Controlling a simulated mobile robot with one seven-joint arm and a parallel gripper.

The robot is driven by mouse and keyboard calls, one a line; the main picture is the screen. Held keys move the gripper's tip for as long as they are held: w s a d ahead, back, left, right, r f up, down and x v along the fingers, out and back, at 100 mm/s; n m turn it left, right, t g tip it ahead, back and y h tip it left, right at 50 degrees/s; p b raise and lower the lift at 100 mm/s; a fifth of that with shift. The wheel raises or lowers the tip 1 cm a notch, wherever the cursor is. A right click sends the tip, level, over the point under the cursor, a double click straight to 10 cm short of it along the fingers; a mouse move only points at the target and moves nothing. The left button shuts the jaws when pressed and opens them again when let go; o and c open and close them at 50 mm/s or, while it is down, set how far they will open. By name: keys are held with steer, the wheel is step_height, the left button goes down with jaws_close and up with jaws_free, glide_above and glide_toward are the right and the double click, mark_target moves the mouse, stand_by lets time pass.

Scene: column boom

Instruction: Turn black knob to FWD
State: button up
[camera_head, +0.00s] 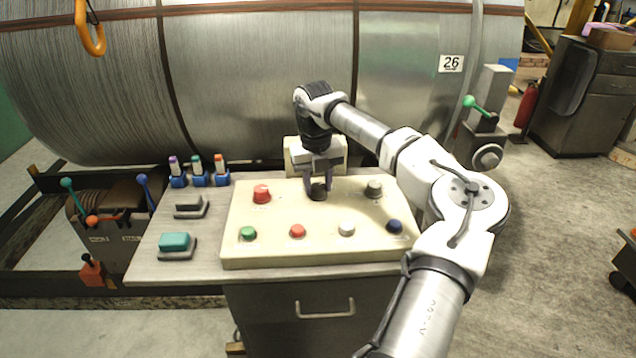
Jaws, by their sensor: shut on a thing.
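The black knob (319,191) sits in the back row of the cream control panel (270,217), between a red knob (261,193) and a dark grey knob (374,188). My gripper (318,182) reaches down from above and is shut on the black knob. The fingers hide part of the knob's top and sides. The knob's pointer and the FWD label cannot be made out at this size.
A large metal drum (260,80) rises behind.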

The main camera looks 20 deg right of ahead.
mark_target(315, 186)
steer(key=o, duration=1)
steer(key=shift+r, duration=0.1)
steer(key=r, duration=0.4)
steer(key=r+b, duration=0.1)
steer(key=r, duration=0.4)
steer(key=r+b, duration=0.1)
steer(key=r, duration=0.3)
steer(key=shift+a+r, duration=0.25)
steer(key=shift+r, duration=0.15)
